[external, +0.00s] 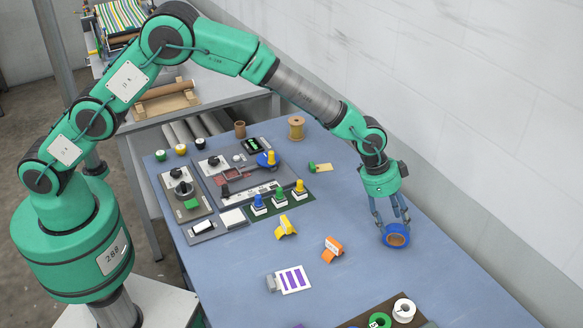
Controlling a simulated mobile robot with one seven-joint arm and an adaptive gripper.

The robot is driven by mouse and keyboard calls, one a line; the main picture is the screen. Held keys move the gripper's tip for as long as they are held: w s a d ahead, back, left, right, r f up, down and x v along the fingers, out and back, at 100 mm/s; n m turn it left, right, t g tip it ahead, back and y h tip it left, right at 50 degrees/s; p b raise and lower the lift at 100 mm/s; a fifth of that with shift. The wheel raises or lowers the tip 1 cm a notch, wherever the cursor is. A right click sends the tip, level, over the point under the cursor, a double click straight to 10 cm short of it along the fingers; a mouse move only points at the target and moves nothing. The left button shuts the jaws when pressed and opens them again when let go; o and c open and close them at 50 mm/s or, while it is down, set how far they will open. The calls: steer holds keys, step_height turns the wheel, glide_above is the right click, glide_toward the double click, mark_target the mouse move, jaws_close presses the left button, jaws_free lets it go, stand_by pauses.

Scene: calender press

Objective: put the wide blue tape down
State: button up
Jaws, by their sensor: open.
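The wide blue tape (396,237) is a blue roll with a brown core. It rests on the blue-grey tabletop right of the middle, near the wall side. My gripper (391,222) points down directly over the roll, with its fingers at the roll's upper edge. The fingers are open. I cannot tell whether a fingertip still touches the tape.
An orange clip (332,248) and a yellow clip (286,226) lie left of the tape. A striped card (292,280) lies nearer the front. A dark tray (362,321) with green and white rolls is at the front edge. The control panel (236,165) fills the left. Free table lies right of the tape.

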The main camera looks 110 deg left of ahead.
steer(key=v, duration=0.7)
steer(key=shift+r+p, duration=0.25)
steer(key=shift+p, duration=0.15)
steer(key=shift+s, duration=0.1)
stand_by(0.4)
steer(key=s+d+r, duration=0.9)
steer(key=s+r, duration=0.4)
steer(key=s+d+r, duration=0.8)
steer(key=s+r, duration=0.5)
steer(key=s+d, duration=0.4)
steer(key=s, duration=1.3)
steer(key=s+d+f+t, duration=0.1)
steer(key=s+d, duration=0.3)
steer(key=s, duration=1.3)
steer(key=shift+s, duration=0.25)
